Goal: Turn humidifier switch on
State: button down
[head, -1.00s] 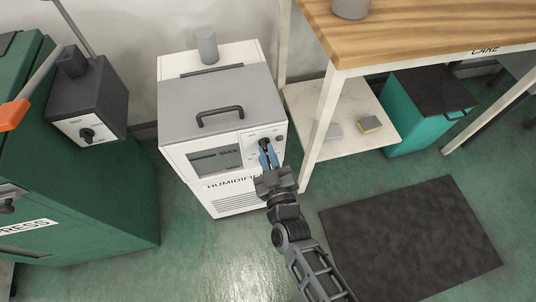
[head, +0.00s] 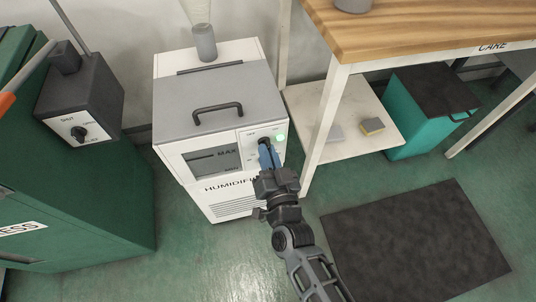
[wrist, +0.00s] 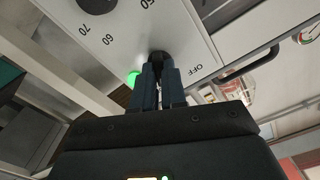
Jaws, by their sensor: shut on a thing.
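The humidifier (head: 172,120) is a white box with a grey lid and a front panel. Its switch (wrist: 160,58) is a dark knob on the panel, mostly hidden behind my fingers in both views. My gripper (head: 266,150) is at the panel, its blue fingers shut on the switch; the fingers (wrist: 160,82) also show in the wrist view. A round light (head: 280,138) on the panel glows green; it also shows beside the fingers in the wrist view (wrist: 132,78). Pale mist (head: 197,12) rises from the grey spout (head: 205,43).
A green machine (head: 90,215) with a dark switch box (head: 85,95) stands at the left. A wooden-topped table (head: 430,25) with a low shelf (head: 345,135) is at the right, its leg close to my arm. A dark mat (head: 415,240) lies on the floor.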

jog(key=shift+m, duration=0.4)
jog(key=c, duration=1.2)
grip_release()
jog(key=shift+b+v, duration=0.3)
jog(key=shift+v, duration=3.6)
jog(key=shift+s, duration=0.1)
